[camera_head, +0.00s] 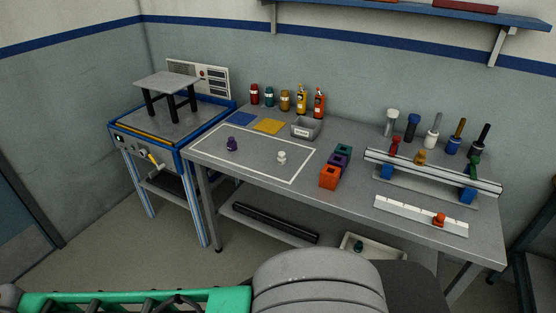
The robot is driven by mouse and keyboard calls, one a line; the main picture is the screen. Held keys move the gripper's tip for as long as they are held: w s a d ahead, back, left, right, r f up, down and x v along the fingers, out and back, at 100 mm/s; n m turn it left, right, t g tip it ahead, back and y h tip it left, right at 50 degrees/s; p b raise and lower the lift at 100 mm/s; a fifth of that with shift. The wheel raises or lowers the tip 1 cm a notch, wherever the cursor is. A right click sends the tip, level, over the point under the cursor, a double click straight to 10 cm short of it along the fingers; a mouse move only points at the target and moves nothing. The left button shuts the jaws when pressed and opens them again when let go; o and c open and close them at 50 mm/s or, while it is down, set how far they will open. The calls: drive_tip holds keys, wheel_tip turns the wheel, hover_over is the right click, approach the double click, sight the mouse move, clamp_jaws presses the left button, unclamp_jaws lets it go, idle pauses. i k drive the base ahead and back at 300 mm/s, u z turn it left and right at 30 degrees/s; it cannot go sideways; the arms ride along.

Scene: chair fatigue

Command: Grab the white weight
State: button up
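A small white weight (282,157) stands on the grey workbench (262,192), inside a white outlined rectangle near its right side. A similar purple weight (231,145) stands in the same rectangle, to the left and a little farther back. Nothing touches the white weight. Parts of my own body fill the bottom edge of the view, well in front of the bench. My gripper does not show.
Orange, purple and green blocks (329,177) stand right of the rectangle. A rail (430,171) and upright tools occupy the right.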

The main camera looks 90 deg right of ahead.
sight(281, 159)
drive_tip(key=z, duration=0.65)
drive_tip(key=i, duration=0.8)
drive_tip(key=z, duration=1.2)
drive_tip(key=i, duration=0.4)
drive_tip(key=z, duration=0.35)
